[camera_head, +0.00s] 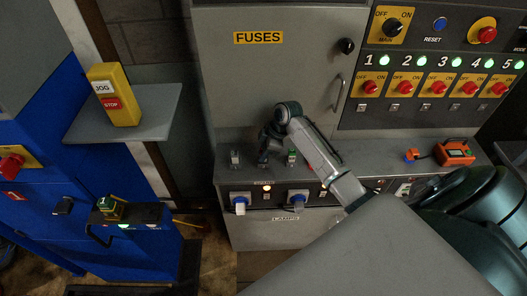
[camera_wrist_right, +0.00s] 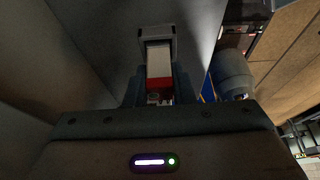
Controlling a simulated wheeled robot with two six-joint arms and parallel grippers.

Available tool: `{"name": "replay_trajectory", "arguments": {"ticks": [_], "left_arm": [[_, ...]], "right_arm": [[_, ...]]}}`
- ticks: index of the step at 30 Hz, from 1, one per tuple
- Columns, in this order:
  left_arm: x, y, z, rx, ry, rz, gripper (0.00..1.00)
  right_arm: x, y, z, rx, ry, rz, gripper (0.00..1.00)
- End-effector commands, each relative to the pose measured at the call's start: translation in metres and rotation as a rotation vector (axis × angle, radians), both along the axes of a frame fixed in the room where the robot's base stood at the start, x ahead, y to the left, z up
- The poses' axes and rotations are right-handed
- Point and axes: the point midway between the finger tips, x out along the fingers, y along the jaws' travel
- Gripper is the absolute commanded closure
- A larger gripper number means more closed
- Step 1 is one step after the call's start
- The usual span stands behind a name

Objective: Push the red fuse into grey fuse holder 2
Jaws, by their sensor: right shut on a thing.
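My right gripper (camera_head: 264,157) is low over the grey ledge below the FUSES cabinet, with its arm coming in from the right. In the right wrist view, its two fingers (camera_wrist_right: 158,90) are shut on the red fuse (camera_wrist_right: 159,83), which shows a red band and a pale part. The fuse's far end is at a grey fuse holder (camera_wrist_right: 154,32); how deep it sits cannot be told. In the head view, one grey holder (camera_head: 235,158) stands left of the gripper and one with a green part (camera_head: 291,157) stands right of it. The gripper hides the spot between them. My left gripper is not in view.
The cabinet door (camera_head: 270,85) rises behind the ledge (camera_head: 400,160). Plugs (camera_head: 297,198) stick out of the front panel below. An orange device (camera_head: 454,153) lies at the ledge's right. A yellow JOG/STOP box (camera_head: 114,96) stands on a shelf at left.

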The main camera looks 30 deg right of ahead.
Motion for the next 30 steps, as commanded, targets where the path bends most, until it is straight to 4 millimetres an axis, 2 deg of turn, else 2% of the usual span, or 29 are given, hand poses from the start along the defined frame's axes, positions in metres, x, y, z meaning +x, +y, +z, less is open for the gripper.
{"name": "replay_trajectory", "arguments": {"ticks": [30], "left_arm": [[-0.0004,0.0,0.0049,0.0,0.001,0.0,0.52]], "right_arm": [[-0.0001,0.0,-0.0002,0.0,0.0,0.0,1.0]]}}
